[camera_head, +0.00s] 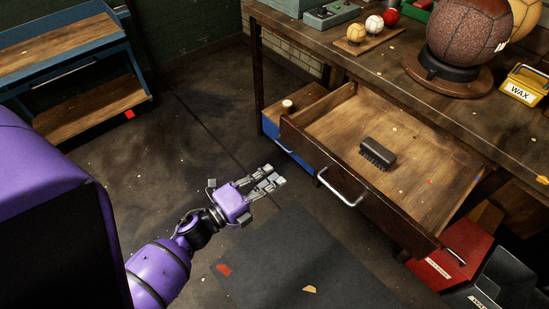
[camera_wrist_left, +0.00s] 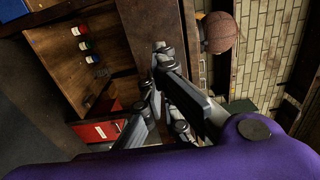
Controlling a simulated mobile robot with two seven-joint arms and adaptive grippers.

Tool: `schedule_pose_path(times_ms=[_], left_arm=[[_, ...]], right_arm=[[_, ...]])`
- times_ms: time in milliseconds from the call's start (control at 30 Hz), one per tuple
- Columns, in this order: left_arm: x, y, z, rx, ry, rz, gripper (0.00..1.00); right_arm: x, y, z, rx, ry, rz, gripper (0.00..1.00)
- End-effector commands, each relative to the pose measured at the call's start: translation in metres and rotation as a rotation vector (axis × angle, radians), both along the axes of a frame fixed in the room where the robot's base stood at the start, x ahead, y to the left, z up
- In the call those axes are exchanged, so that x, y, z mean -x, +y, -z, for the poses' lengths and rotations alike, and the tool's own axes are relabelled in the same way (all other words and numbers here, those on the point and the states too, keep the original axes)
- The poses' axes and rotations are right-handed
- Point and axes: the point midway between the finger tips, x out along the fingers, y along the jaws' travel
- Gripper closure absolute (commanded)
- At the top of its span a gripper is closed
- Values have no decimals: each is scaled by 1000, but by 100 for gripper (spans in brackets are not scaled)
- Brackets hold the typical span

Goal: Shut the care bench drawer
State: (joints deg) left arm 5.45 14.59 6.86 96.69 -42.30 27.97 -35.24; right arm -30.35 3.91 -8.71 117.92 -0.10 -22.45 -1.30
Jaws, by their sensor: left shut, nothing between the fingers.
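The care bench drawer (camera_head: 335,126) is pulled well out from under the bench top. Its wooden front carries a curved metal handle (camera_head: 342,188) facing the floor side. A dark brush (camera_head: 378,153) lies on the drawer's bottom. My left gripper (camera_head: 272,179) is shut and empty, in front of and to the left of the handle in the head view, apart from it. In the left wrist view its fingers (camera_wrist_left: 162,88) are in front of dark wood; I cannot tell there which part is the drawer. My right gripper is not in view.
The bench top (camera_head: 390,72) holds a large brown ball (camera_head: 467,32), small balls and a yellow wax box (camera_head: 524,85). A blue bin (camera_head: 290,147) and a red box (camera_head: 450,257) stand below. A blue cart (camera_head: 75,60) is at upper left; the floor between is mostly clear.

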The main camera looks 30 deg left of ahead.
Motion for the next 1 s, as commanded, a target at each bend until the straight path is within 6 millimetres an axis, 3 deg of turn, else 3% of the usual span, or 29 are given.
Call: schedule_pose_path(times_ms=[300, 500, 700, 1000], left_arm=[[-66, -24, -2, 4, -1, -1, 100], [-96, -35, -2, 4, -1, -1, 100], [-108, -40, 0, 3, 2, -2, 100], [-109, -40, 1, 3, 2, -2, 100]], right_arm=[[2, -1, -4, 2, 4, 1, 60], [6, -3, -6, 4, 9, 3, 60], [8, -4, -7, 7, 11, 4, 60], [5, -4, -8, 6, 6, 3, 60]])
